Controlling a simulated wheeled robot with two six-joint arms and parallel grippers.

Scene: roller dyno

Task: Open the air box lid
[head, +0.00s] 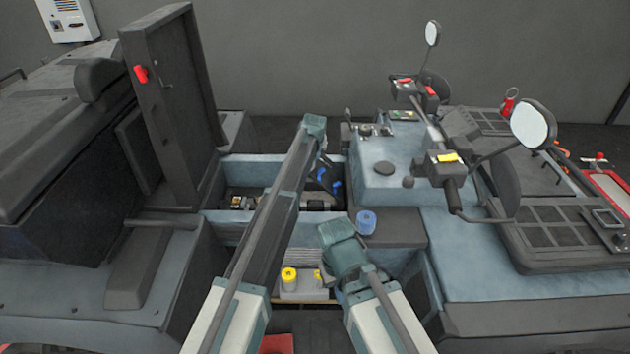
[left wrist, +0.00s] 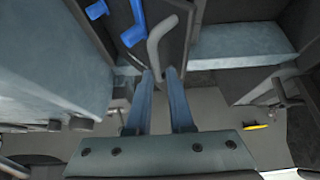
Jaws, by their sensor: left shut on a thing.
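My left gripper (left wrist: 160,76) is shut on the lower end of a grey curved handle (left wrist: 158,42) in the left wrist view. The handle lies against a dark panel (left wrist: 177,50), which looks like the air box lid; how far it is open I cannot tell. Blue clips (left wrist: 134,34) sit beside the panel, and blue parts (head: 322,173) also show in the open bay in the head view. In the head view my left arm reaches over this bay and its fingertips are hidden. My right arm ends in front of the bay, with its gripper out of sight.
A tall dark cover (head: 165,105) with a red knob (head: 141,74) stands upright at left. A blue console (head: 385,165) with handlebars and mirrors (head: 533,125) is at right. A blue cup-like part (head: 366,223) and a yellow-capped box (head: 303,285) are near my right arm.

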